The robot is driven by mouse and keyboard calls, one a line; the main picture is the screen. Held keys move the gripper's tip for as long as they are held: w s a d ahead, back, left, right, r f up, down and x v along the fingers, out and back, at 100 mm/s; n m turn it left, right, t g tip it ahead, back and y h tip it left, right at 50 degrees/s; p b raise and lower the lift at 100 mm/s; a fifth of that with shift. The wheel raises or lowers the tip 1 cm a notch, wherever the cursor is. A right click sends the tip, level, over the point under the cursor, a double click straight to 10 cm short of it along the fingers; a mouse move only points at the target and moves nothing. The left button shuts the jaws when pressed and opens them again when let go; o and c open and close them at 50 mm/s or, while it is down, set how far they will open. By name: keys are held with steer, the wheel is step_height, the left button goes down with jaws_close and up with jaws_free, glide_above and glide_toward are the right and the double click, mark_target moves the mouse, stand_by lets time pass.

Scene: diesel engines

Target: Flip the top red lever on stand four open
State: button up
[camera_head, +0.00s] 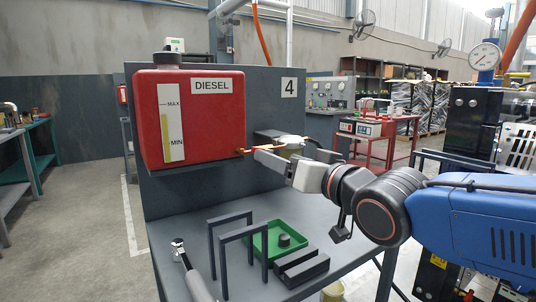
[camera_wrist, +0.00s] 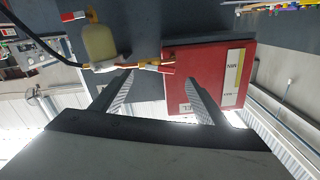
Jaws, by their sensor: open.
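The red diesel tank (camera_head: 195,115) sits on the stand panel (camera_head: 265,95) marked 4. In the wrist view, which is upside down, the tank (camera_wrist: 210,70) is at the right. The top red lever (camera_head: 241,151) is by the tank's lower right corner, on a brass fitting. It also shows in the wrist view (camera_wrist: 167,68), lying along the pipe. My gripper (camera_wrist: 159,78) is open, its fingertips on either side of the lever's end; contact cannot be told. A second red lever (camera_wrist: 73,15) is beyond the pale filter bowl (camera_wrist: 100,42).
Below, the stand's table (camera_head: 185,235) holds a green tray (camera_head: 256,254), dark frames (camera_head: 230,219) and a dark block (camera_head: 302,268). A black hose (camera_wrist: 45,66) runs to the fittings. A gauge (camera_head: 485,57) and machinery stand at the right.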

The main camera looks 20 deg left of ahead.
steer(key=x, duration=0.6)
steer(key=shift+a, duration=0.1)
